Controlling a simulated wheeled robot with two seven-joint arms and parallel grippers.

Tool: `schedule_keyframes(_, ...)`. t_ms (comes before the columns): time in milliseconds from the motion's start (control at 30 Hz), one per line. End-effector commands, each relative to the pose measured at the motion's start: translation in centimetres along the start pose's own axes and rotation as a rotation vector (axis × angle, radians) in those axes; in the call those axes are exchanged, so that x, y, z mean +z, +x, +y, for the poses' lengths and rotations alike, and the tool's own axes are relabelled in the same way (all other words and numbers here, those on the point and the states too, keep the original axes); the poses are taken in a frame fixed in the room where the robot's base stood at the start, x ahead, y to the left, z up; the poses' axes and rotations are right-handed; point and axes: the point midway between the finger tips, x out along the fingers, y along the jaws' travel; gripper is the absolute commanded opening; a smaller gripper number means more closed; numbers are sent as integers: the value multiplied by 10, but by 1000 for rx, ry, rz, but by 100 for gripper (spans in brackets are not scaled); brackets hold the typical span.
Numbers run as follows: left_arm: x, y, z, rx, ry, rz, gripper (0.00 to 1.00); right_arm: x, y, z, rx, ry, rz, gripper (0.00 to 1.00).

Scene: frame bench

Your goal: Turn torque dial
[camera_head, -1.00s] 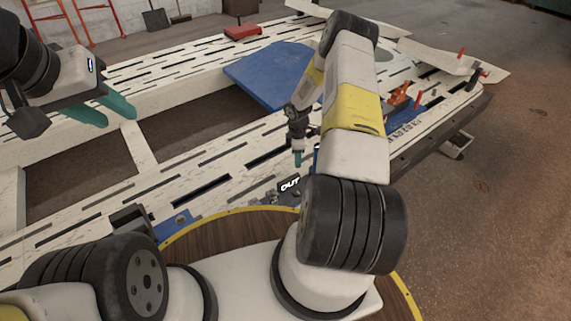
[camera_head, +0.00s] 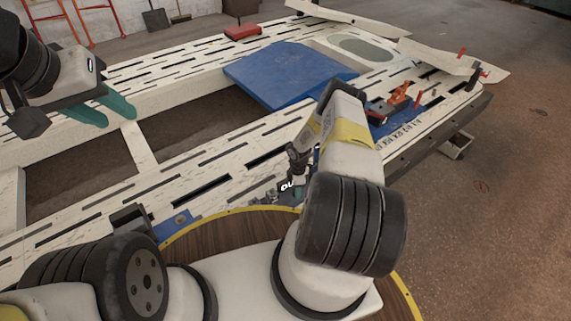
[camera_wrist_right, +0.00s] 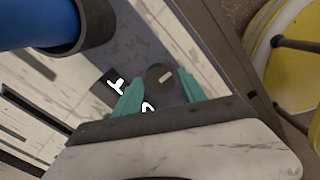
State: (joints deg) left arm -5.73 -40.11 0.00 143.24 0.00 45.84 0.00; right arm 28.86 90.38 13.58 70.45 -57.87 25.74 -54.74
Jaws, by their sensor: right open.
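The torque dial (camera_wrist_right: 159,74) is a dark round knob with a short pale mark, set on a grey-blue plate in the right wrist view. My right gripper (camera_wrist_right: 159,84) is open, with one teal finger on each side of the dial. I cannot tell whether the fingers touch it. In the head view my right gripper (camera_head: 299,183) is low over the near bench rail beside a black label with white letters (camera_head: 288,185), partly hidden by my arm. The dial cannot be made out there. My left gripper (camera_head: 110,111) hangs open and empty over the left of the frame.
A blue panel (camera_head: 287,73) lies across the slotted white bench rails (camera_head: 215,188). A red and orange clamp (camera_head: 397,97) stands on the right end. A blue cylinder (camera_wrist_right: 38,22) fills the top left of the right wrist view. A yellow round thing (camera_wrist_right: 293,60) is at its right.

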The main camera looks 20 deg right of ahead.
Motion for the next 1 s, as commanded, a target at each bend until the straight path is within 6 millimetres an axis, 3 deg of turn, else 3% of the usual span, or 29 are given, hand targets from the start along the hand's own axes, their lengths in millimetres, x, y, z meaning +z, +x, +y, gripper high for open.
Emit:
schedule_keyframes(233, 0, 0, 0, 0, 0, 0, 36, 0, 0, 0, 1, 0, 0, 47)
schedule_keyframes(467, 0, 0, 0, 0, 0, 0, 36, 0, 0, 0, 1, 0, 0, 1)
schedule_keyframes(767, 0, 0, 0, 0, 0, 0, 36, 0, 0, 1, 1, 33, 0, 0)
schedule_keyframes(1000, 0, 0, 0, 0, 0, 0, 36, -1, 0, 1, 1, 160, 0, 0)
